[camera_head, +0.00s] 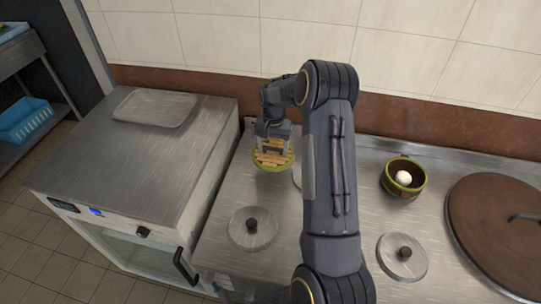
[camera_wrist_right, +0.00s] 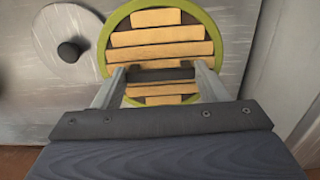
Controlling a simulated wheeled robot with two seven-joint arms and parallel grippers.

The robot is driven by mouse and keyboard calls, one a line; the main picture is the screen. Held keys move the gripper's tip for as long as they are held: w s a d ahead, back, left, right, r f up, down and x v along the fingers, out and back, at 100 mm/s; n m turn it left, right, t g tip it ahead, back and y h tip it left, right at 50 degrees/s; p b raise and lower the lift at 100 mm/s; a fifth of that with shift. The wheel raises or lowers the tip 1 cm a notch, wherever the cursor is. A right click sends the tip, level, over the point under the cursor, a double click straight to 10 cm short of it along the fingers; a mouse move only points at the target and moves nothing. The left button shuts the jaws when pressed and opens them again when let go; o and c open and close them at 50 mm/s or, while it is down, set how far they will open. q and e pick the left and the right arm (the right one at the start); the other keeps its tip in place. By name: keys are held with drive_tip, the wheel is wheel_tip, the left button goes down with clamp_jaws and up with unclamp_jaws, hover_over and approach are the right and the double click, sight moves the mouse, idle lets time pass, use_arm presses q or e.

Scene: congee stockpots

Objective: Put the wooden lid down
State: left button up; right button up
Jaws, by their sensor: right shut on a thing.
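The wooden lid (camera_head: 265,163) is round, with light wooden slats and a yellow-green rim. It is at the left end of the steel counter, near the appliance; I cannot tell whether it touches the counter. My right gripper (camera_head: 272,143) is above it. In the right wrist view, the lid (camera_wrist_right: 160,35) lies beyond my right gripper (camera_wrist_right: 160,73), whose fingers are closed on the lid's dark handle bar (camera_wrist_right: 160,75). My left gripper is not in view.
Metal lids with black knobs (camera_head: 252,232) (camera_head: 402,268) lie on the counter (camera_head: 335,270). A green pot (camera_head: 403,190) holding a white ball (camera_head: 403,178) and a large brown lid (camera_head: 500,250) are at the right. A steel-topped appliance (camera_head: 130,165) adjoins at left.

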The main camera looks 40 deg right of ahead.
sight(270, 147)
drive_tip(key=w+f, duration=0.1)
drive_tip(key=w+f+b, duration=0.1)
drive_tip(key=f, duration=0.1)
drive_tip(key=shift+w+d+f, duration=0.1)
drive_tip(key=shift+w+d, duration=0.2)
drive_tip(key=shift+d, duration=0.05)
drive_tip(key=shift+w+f+b, duration=0.1)
drive_tip(key=shift+f+b, duration=0.65)
drive_tip(key=shift+f, duration=0.85)
drive_tip(key=shift+f, duration=0.15)
drive_tip(key=o, duration=1)
